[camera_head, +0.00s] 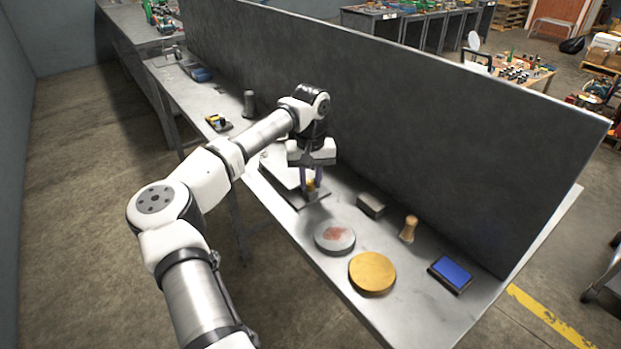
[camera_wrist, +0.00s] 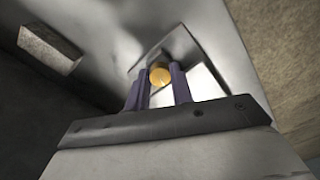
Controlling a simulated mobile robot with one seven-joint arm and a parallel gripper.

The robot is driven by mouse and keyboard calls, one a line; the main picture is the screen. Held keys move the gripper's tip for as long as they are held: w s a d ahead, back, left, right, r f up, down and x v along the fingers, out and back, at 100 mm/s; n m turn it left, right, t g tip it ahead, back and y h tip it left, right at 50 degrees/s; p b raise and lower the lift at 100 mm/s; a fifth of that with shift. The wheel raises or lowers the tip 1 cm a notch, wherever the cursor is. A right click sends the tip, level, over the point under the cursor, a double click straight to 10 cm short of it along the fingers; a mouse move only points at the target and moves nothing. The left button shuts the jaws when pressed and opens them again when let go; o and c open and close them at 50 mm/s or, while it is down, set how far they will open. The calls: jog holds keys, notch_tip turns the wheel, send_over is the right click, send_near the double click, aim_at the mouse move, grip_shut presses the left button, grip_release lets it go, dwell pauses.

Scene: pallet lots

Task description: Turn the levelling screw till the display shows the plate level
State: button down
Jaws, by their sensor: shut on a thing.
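The levelling screw has a brass-coloured round knob (camera_head: 310,185) and stands at the near end of a flat pale plate (camera_head: 281,170) with a dark edge on the bench. My gripper (camera_head: 312,180) points down over it, with its two dark fingers on either side of the knob. In the wrist view the knob (camera_wrist: 160,75) sits between the purple-grey fingers (camera_wrist: 160,80), and the gripper is shut on it. A dark flat device with a blue face (camera_head: 451,271) lies at the right end of the bench; I cannot tell whether it is the display, and no reading is legible.
A grey block (camera_head: 371,205), a wooden-handled stamp-like piece (camera_head: 409,229), a grey disc with a reddish patch (camera_head: 335,238) and a yellow disc (camera_head: 372,271) stand to the right. A tall dark panel (camera_head: 400,130) closes the bench's back. A small yellow-and-black item (camera_head: 218,123) lies further left.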

jog(key=shift+n, duration=0.3)
jog(key=n, duration=0.4)
jog(key=shift+n+b, duration=0.4)
jog(key=n, duration=0.5)
jog(key=shift+w, duration=0.1)
jog(key=n+b, duration=0.1)
jog(key=n, duration=0.4)
jog(key=shift+n, duration=0.4)
jog(key=n, duration=0.5)
jog(key=shift+r, duration=0.1)
jog(key=c, duration=1.2)
grip_release()
